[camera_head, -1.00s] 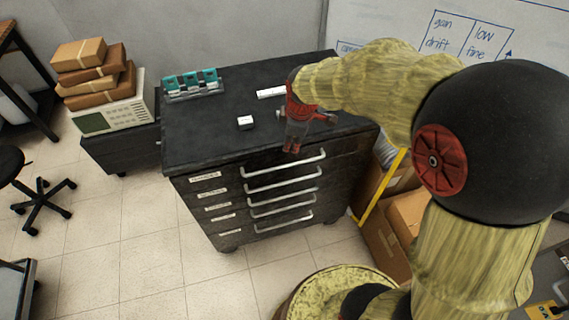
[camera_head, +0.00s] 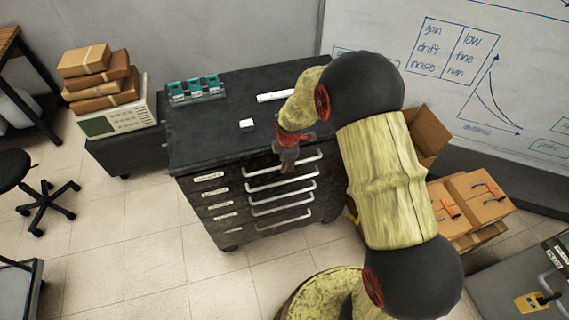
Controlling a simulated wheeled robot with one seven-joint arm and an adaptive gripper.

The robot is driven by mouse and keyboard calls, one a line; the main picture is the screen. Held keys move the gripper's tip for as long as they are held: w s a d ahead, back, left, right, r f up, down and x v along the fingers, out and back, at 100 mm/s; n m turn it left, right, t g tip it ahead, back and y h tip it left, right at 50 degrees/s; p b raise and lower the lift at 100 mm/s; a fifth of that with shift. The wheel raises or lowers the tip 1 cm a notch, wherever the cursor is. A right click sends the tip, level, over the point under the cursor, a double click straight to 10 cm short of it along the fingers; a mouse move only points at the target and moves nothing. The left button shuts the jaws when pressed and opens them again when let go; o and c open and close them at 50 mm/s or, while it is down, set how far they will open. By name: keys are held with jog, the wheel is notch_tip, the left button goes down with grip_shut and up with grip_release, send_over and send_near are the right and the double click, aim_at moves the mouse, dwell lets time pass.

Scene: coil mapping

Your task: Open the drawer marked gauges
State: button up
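A black cabinet (camera_head: 196,150) with several stacked drawers stands ahead. Each drawer has a silver bar handle and a white label at its left end. The top drawer's label (camera_head: 208,176) and the labels below it are too small to read, so I cannot tell which says gauges. All drawers look shut. My gripper (camera_head: 287,168) is red and dark, pointing down at the front edge of the cabinet, close to the top drawer's handle (camera_head: 305,163). I cannot tell whether it touches the handle. Its fingers are too small to judge their opening.
On the cabinet top are a rack of teal items (camera_head: 196,88), a small white block (camera_head: 247,123) and a white strip (camera_head: 276,96). Brown boxes lie on an instrument (camera_head: 118,120) at left. Cartons (camera_head: 470,205) stand at right. The floor before the drawers is open.

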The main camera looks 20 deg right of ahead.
jog(key=shift+w+f, duration=0.1)
jog(key=shift+f, duration=0.3)
jog(key=shift+c, duration=0.2)
grip_shut()
dwell(0.6)
